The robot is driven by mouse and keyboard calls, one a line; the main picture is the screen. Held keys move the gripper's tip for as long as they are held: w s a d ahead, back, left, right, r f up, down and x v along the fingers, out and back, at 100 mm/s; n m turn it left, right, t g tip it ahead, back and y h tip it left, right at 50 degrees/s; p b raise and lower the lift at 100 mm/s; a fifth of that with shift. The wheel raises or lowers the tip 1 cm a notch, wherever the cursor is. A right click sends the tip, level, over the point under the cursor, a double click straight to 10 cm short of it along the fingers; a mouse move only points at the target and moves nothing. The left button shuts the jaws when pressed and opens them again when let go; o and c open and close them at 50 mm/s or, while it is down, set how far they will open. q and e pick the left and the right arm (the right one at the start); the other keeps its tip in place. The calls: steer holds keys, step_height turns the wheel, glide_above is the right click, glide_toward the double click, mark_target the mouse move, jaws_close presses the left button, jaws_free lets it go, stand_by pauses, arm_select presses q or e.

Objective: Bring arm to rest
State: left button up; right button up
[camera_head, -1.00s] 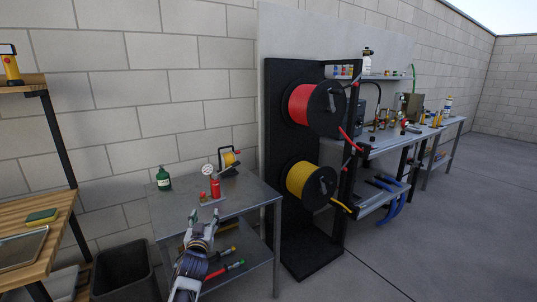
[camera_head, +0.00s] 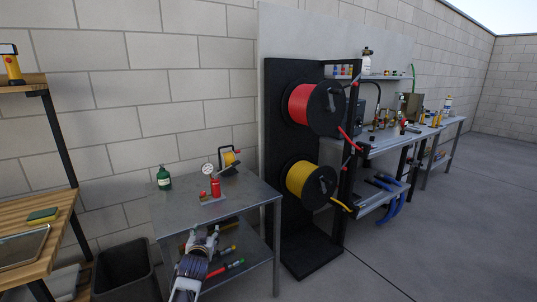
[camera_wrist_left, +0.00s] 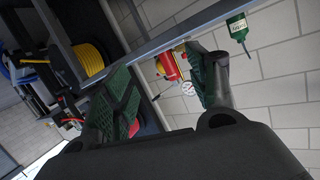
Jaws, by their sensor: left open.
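My left gripper (camera_head: 203,237) is low in front of the grey metal table, below the level of its top. Its fingers are apart and nothing is between them. In the left wrist view the two green-padded fingers (camera_wrist_left: 160,85) also stand apart, with the table edge and a red pump with a gauge seen beyond them. My right gripper is not in view.
The grey metal table (camera_head: 240,196) holds a green bottle (camera_head: 164,178), a red pump with a gauge (camera_head: 214,187) and a small yellow reel (camera_head: 231,158). A black bin (camera_head: 125,270) stands left. A rack with red (camera_head: 303,104) and yellow (camera_head: 300,178) hose reels stands right.

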arm_select(q)
steer(key=s+d+f+m+g+h, duration=0.1)
steer(key=s+d+f+g, duration=0.15)
steer(key=s+f, duration=0.4)
steer(key=s+d+f+g+h, duration=0.1)
steer(key=s+f+g, duration=0.2)
steer(key=f, duration=0.7)
steer(key=s+d+f+m+g+h, duration=0.1)
steer(key=s+f+g, duration=0.1)
steer(key=s+f, duration=0.45)
steer(key=s+a+f+g, duration=0.1)
steer(key=s+f+g, duration=0.1)
steer(key=s+f, duration=0.8)
steer(key=s+a+f+g+p, duration=0.1)
steer(key=s+f+g, duration=0.2)
steer(key=s+f, duration=0.7)
steer(key=s, duration=0.8)
steer(key=shift+s+f+y, duration=0.2)
steer(key=shift+f+y, duration=0.1)
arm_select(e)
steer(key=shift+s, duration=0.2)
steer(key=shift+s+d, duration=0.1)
